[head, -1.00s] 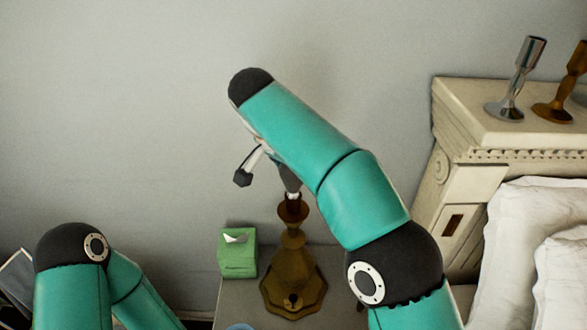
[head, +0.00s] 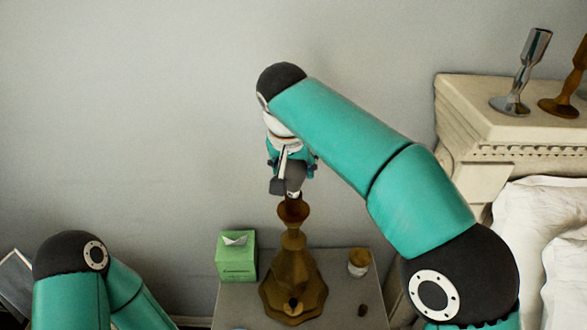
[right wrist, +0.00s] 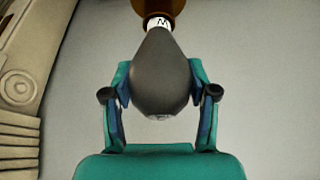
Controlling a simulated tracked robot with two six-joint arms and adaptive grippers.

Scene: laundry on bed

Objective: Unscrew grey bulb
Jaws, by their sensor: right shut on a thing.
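The grey bulb (head: 296,175) sits at the top of the brown lamp base (head: 293,262), which stands on the nightstand. In the right wrist view, the bulb (right wrist: 160,70) is a dark grey teardrop, with its narrow end at a white collar (right wrist: 158,22) by the brown socket (right wrist: 158,6). My right gripper (head: 292,182) is above the lamp, with its fingers shut on both sides of the bulb. The right wrist view shows both finger pads against the wide part of the bulb. My left gripper is out of view; only part of that arm shows at the lower left.
A green tissue box (head: 236,262) stands left of the lamp on the nightstand (head: 232,306). A small jar (head: 359,262) and a small brown object (head: 362,310) lie to the right. A carved headboard (head: 480,125) bears candlesticks at the right. The wall behind is bare.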

